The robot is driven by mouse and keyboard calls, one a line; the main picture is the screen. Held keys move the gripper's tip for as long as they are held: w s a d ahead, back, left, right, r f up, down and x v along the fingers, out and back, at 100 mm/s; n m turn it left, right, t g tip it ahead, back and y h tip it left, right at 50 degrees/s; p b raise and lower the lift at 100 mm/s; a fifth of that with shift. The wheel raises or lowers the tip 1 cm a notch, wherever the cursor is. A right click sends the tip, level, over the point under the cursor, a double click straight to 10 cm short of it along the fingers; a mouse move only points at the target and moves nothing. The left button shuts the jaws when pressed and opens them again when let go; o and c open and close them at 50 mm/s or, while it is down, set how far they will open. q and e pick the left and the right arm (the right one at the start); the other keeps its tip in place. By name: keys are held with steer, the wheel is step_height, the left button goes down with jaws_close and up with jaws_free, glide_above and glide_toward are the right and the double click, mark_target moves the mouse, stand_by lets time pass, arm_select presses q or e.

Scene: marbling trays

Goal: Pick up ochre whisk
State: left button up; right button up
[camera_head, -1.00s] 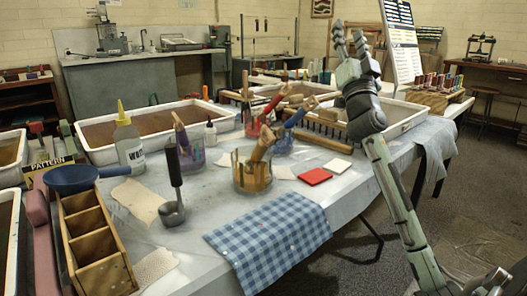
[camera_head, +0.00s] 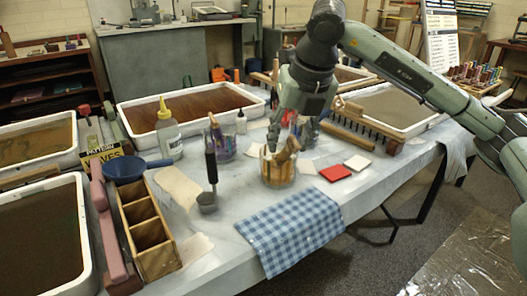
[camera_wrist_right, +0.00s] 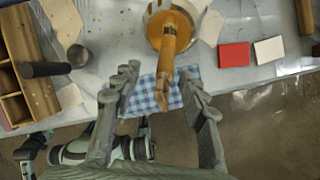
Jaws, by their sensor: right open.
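The ochre whisk (camera_head: 285,154) leans in a clear jar (camera_head: 277,176) with ochre contents, its wooden handle pointing up. In the right wrist view the whisk (camera_wrist_right: 166,62) shows its handle reaching from the jar (camera_wrist_right: 180,10) towards the space between my fingers. My right gripper (camera_head: 290,130) is open and points down, just above and behind the jar in the head view. In the right wrist view its two fingers (camera_wrist_right: 158,84) stand wide apart on either side of the handle, with nothing clamped. My left gripper is not in view.
A jar with purple contents (camera_head: 222,146) and a dark-handled ladle (camera_head: 210,165) stand left of the ochre jar. A blue checked cloth (camera_head: 290,232) lies in front. Red (camera_head: 335,173) and white (camera_head: 357,163) tiles lie right. A wooden box (camera_head: 147,232) is far left.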

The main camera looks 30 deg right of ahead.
mark_target(286, 159)
steer(key=shift+w+d, duration=0.4)
steer(key=shift+d+f+h, duration=0.1)
steer(key=shift+f+h, duration=0.2)
steer(key=shift+f, duration=0.05)
steer(key=x, duration=0.6)
steer(key=shift+s+a+f+p, duration=0.2)
steer(key=shift+f+p, duration=0.1)
steer(key=shift+f, duration=0.15)
steer(key=shift+r, duration=0.1)
jaws_close()
